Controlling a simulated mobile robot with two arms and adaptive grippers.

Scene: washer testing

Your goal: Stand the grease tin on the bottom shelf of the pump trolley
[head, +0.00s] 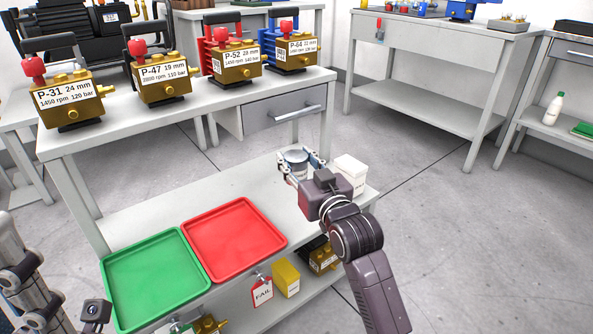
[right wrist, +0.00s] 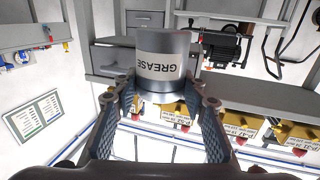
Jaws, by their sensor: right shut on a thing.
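The grease tin (head: 296,158) is a grey can with a white label. It is held at the right end of the shelf with the trays, and I cannot tell whether its base touches the shelf. In the right wrist view the tin (right wrist: 162,66) looks upside down, its GREASE label inverted, between the two fingers. My right gripper (head: 301,167) is shut on it. The pump trolley (head: 120,217) has pumps on its top, trays on the shelf below, and a lower level underneath, partly hidden. Of my left arm only a part shows at the bottom left; its fingers are out of frame.
A white box (head: 350,172) stands just right of the tin. Below are a yellow box (head: 286,279), a FAIL tag (head: 262,292) and a pump (head: 323,257).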

